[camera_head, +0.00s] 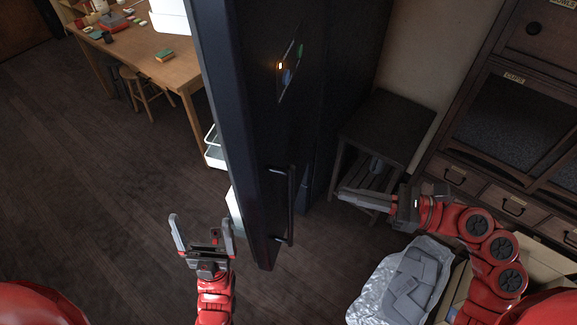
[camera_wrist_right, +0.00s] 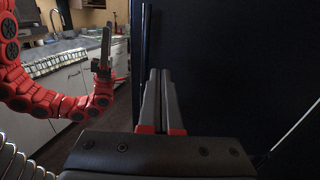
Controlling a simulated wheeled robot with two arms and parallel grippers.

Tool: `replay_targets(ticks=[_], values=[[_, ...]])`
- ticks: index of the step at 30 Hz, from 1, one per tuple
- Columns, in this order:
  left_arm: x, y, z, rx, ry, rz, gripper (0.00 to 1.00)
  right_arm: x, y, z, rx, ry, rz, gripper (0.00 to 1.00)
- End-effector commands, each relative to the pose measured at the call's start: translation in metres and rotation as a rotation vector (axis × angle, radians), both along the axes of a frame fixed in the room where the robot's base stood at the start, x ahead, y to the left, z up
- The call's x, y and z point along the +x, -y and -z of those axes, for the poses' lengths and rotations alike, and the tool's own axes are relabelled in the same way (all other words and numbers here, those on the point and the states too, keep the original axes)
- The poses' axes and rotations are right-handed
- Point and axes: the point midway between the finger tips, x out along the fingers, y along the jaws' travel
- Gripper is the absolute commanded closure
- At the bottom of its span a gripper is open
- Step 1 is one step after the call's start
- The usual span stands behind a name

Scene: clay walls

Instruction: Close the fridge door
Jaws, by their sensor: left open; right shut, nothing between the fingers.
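The dark fridge door (camera_head: 255,130) stands open in the head view, its edge toward me, with a vertical bar handle (camera_head: 291,205) on its right face. White shelves (camera_head: 213,150) show on its left side. My left gripper (camera_head: 202,225) is open and empty, left of the door's lower end. My right gripper (camera_head: 342,194) is shut and empty, right of the handle and apart from it. In the right wrist view its closed fingers (camera_wrist_right: 160,75) point toward a dark panel (camera_wrist_right: 235,60), and my left gripper (camera_wrist_right: 104,50) shows at the left.
A small dark side table (camera_head: 388,130) stands behind my right gripper. A wooden cabinet (camera_head: 520,120) is at the right. A silvery wrapped item (camera_head: 400,283) lies below my right arm. A wooden desk (camera_head: 150,55) and stool (camera_head: 150,92) are at the back left. Floor at left is clear.

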Motion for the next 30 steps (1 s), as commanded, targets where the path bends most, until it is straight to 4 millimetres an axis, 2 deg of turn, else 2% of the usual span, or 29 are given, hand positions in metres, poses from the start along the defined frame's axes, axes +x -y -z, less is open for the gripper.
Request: replay_targets(ticks=[12, 18, 24, 30], values=[[0.000, 0.000, -0.047, 0.000, 0.000, 0.000, 0.00, 0.021, -0.083, -0.007, 0.009, -0.007, -0.010, 1.00], [0.000, 0.000, -0.066, 0.000, 0.000, 0.000, 0.00, 0.029, -0.113, -0.006, 0.009, -0.007, -0.011, 1.00], [0.000, 0.000, -0.072, 0.000, 0.000, 0.000, 0.00, 0.033, -0.125, -0.002, 0.008, -0.005, -0.007, 1.00], [0.000, 0.000, -0.071, 0.000, 0.000, 0.000, 0.00, 0.034, -0.126, 0.000, 0.007, -0.005, -0.005, 1.00]])
